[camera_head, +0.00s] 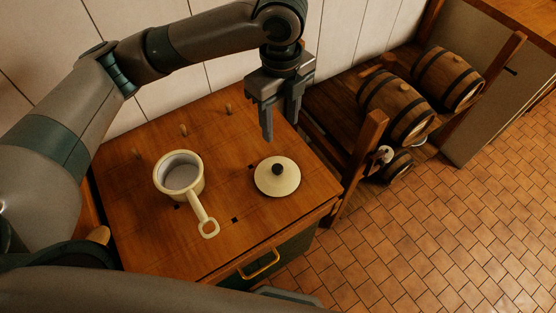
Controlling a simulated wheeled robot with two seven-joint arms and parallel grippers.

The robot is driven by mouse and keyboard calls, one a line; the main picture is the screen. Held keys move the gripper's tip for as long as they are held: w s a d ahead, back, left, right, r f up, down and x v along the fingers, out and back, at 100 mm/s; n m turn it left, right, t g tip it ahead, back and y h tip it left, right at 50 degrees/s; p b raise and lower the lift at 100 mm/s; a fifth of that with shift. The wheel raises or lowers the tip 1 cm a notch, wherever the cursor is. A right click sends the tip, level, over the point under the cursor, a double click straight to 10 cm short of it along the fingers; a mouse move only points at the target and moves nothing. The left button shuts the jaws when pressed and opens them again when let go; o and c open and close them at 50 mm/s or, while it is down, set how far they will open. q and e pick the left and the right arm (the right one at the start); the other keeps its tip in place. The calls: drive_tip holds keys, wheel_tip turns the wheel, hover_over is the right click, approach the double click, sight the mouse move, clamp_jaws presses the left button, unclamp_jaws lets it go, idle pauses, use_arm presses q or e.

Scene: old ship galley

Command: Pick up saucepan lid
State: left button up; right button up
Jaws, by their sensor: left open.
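The saucepan lid (277,184) is cream, round and shallow, with a dark knob (278,169) on top. It lies flat on the wooden cabinet top, near its right edge. A cream saucepan (181,175) stands upright to the left of the lid, uncovered, its handle pointing down toward the front. My left gripper (279,122) hangs above and behind the lid, fingers pointing down. It is open and empty, apart from the lid. My right gripper is not in view.
The wooden cabinet top (150,240) has small pegs (183,131) along its back and a brass handle (259,265) on its front. Wooden barrels (397,106) lie on a rack at the right. Tiled floor (440,230) is clear at right. A white wall stands behind.

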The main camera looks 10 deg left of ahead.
use_arm(q)
drive_tip(key=p, duration=0.3)
hover_over(278, 167)
drive_tip(key=f, duration=1.2)
drive_tip(key=shift+d, duration=0.2)
drive_tip(key=shift+a+f+p, duration=0.1)
drive_tip(key=shift+f+p, duration=0.25)
drive_tip(key=shift+f, duration=0.1)
drive_tip(key=f, duration=0.1)
drive_tip(key=f+p, duration=0.1)
drive_tip(key=f, duration=0.1)
drive_tip(key=shift+s+a, duration=0.1)
drive_tip(key=shift+a, duration=0.1)
drive_tip(key=shift+f, duration=0.65)
